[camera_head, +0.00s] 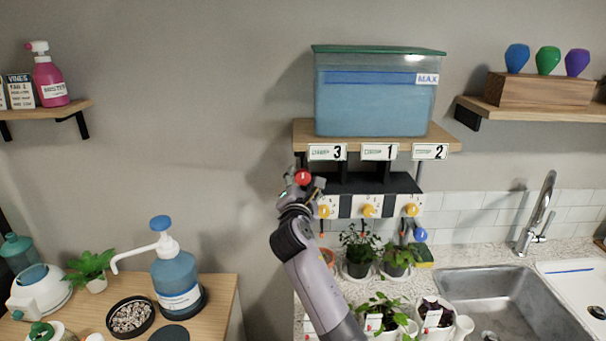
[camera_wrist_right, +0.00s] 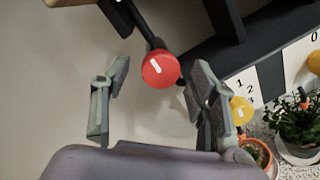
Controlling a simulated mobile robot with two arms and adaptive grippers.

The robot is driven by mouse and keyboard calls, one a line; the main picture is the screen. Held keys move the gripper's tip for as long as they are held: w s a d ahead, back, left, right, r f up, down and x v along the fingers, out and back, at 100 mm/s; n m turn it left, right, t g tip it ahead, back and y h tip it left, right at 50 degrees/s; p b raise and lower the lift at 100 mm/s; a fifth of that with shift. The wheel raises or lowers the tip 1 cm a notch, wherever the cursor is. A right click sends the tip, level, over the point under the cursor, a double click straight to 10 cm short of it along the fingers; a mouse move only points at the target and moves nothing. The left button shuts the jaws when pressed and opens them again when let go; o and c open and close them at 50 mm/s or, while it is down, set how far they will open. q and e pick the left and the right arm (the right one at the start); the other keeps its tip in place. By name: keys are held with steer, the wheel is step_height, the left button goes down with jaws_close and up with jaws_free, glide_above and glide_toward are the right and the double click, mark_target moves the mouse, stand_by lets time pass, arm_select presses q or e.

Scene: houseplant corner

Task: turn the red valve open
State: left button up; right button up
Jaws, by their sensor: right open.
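The red valve (camera_head: 303,177) is a round red knob with a white mark, at the left end of the dark rail under the water tank. In the right wrist view the red valve (camera_wrist_right: 160,69) sits between and beyond my fingertips, with its white mark slanted. My right gripper (camera_head: 302,186) is open around the line to the knob; it also shows in the right wrist view (camera_wrist_right: 157,85). I cannot tell from these views whether a finger touches the knob. My left gripper is not in view.
A water tank (camera_head: 372,95) stands on a wooden shelf (camera_head: 450,145) above the rail. Yellow knobs (camera_head: 368,211) sit on white dial plates to the right of the red valve. Potted plants (camera_head: 358,250) stand below on the counter. A sink (camera_head: 500,300) is at the right.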

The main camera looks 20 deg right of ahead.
steer(key=shift+x, duration=1.05)
steer(key=shift+w+d, duration=0.15)
steer(key=shift+w, duration=0.15)
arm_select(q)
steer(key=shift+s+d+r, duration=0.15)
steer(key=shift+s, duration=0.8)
arm_select(e)
steer(key=shift+c, duration=0.5)
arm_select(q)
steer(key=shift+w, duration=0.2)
arm_select(e)
steer(key=shift+f, duration=0.1)
steer(key=c, duration=1.1)
